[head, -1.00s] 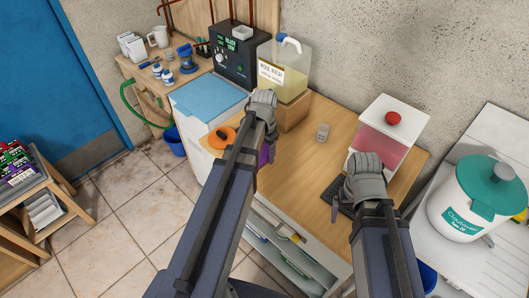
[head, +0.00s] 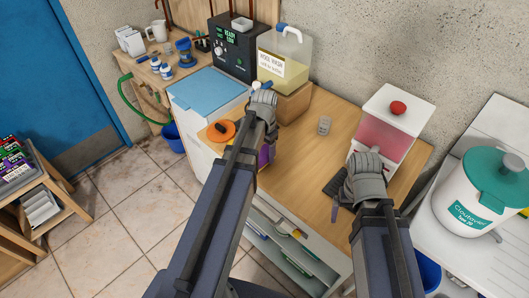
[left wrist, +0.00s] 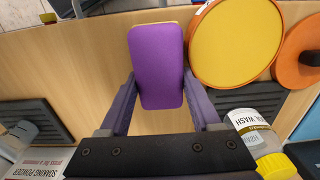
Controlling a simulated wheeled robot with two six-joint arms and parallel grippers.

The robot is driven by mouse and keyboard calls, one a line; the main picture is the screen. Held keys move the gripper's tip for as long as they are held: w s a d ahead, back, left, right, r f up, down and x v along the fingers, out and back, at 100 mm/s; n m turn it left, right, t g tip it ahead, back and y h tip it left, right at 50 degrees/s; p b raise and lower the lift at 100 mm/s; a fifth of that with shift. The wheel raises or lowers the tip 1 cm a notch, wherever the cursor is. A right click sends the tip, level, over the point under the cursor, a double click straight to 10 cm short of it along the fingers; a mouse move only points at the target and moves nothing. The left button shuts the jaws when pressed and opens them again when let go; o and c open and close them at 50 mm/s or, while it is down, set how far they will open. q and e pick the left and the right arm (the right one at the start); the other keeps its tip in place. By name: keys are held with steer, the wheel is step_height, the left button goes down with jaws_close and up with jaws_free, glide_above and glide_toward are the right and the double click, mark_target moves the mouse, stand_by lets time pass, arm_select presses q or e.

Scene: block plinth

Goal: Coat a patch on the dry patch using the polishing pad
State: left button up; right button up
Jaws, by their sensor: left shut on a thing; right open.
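My left gripper (left wrist: 160,95) is shut on a purple pad (left wrist: 158,55), which I take to be the polishing pad. In the head view only a sliver of the purple pad (head: 265,156) shows beside the wrist. I cannot make out the dry patch.
An orange disc with a black knob (head: 221,131) lies near the bench's left end. The bench middle (head: 300,165) is clear.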

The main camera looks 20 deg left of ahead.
mark_target(289, 181)
arm_select(q)
steer(key=shift+f+b, duration=1)
arm_select(e)
steer(key=shift+f, duration=1)
arm_select(q)
steer(key=shift+s+d, duration=0.1)
steer(key=shift+d, duration=0.1)
steer(key=shift+s+d+r, duration=0.1)
steer(key=shift+s+d, duration=0.2)
steer(key=shift+d, duration=0.5)
steer(key=shift+s+d, duration=0.25)
steer(key=shift+d, duration=0.5)
arm_select(e)
steer(key=shift+r, duration=0.15)
arm_select(q)
steer(key=shift+s+d, duration=0.3)
steer(key=shift+d, duration=0.55)
steer(key=shift+s+d, duration=0.25)
steer(key=shift+d, duration=0.6)
steer(key=shift+d, duration=0.1)
steer(key=shift+s+d+f, duration=0.1)
steer(key=shift+s+d, duration=0.25)
steer(key=shift+d, duration=0.5)
steer(key=shift+s+d+f, duration=0.1)
steer(key=shift+s+d, duration=0.25)
steer(key=shift+d, duration=0.5)
arm_select(e)
steer(key=shift+f, duration=0.25)
arm_select(q)
steer(key=shift+d, duration=0.1)
